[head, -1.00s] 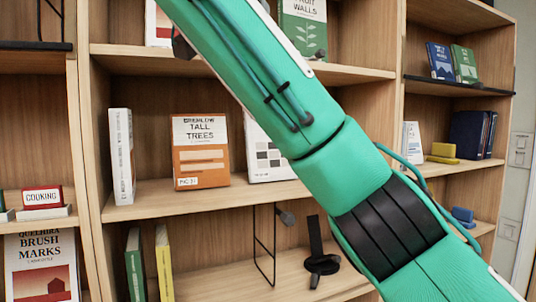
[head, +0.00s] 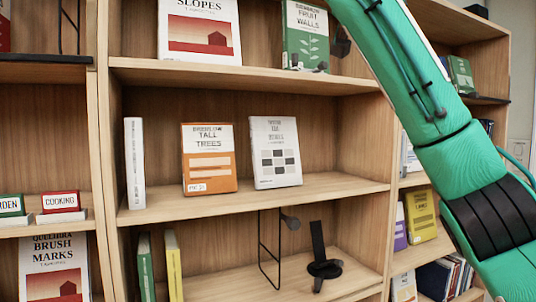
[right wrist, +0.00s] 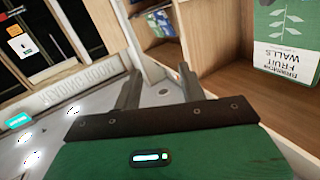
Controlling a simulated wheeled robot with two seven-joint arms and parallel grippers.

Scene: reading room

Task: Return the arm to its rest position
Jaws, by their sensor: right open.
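My right arm (head: 420,95), teal green, crosses the right part of the head view from the top edge down to the lower right corner. In the right wrist view, my right gripper (right wrist: 158,82) has its two grey fingers apart with nothing between them. The "Fruit Walls" book (right wrist: 287,35) appears upside down to the right of the fingers and apart from them. In the head view this green book (head: 306,38) stands on the upper shelf, left of my arm. My left gripper is not in view.
The bookcase's middle shelf (head: 345,190) holds an orange "Tall Trees" book (head: 209,158), a white book (head: 275,152) and a thin white one (head: 134,163). A black stand (head: 322,262) and wire bookend (head: 268,250) are below. The middle shelf's right end is clear.

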